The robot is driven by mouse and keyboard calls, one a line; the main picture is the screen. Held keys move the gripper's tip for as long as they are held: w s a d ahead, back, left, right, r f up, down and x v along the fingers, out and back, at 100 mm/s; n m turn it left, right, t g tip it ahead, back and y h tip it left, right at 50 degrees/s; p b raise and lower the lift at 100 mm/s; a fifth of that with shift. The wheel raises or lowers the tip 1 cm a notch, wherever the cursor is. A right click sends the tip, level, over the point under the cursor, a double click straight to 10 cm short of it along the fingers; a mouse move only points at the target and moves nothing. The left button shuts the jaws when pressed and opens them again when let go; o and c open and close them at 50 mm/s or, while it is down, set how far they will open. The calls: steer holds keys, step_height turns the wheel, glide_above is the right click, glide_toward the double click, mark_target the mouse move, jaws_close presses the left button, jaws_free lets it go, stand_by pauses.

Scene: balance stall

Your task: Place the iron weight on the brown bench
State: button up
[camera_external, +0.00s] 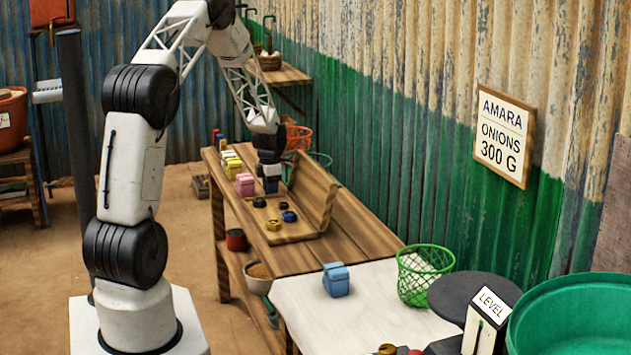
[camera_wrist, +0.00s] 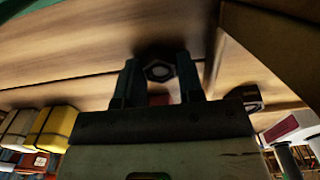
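A dark hexagonal iron weight (camera_wrist: 160,71) sits between my two fingertips in the wrist view and fills the gap between them. My gripper (camera_external: 270,184) is shut on it, pointing down just above or at the wooden top of the brown bench (camera_external: 357,234). In the external view it is at the far left end of the open wooden weight box, and the weight is too small and dark to make out. The wrist view shows bench planks (camera_wrist: 60,70) close behind the weight, with a dark shadow by it. I cannot tell whether it touches the bench.
The wooden box (camera_external: 315,190) has its lid raised and several small weights inside. Pink (camera_external: 245,185) and yellow blocks line the bench's left edge. A blue block (camera_external: 336,280), green basket (camera_external: 424,273) and level scale (camera_external: 488,306) are nearer the camera. The bench's right side is mostly clear.

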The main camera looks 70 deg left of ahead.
steer(key=o, duration=0.4)
step_height(320, 180, up, 12)
steer(key=shift+r, duration=0.15)
stand_by(0.7)
steer(key=shift+d, duration=0.1)
stand_by(0.8)
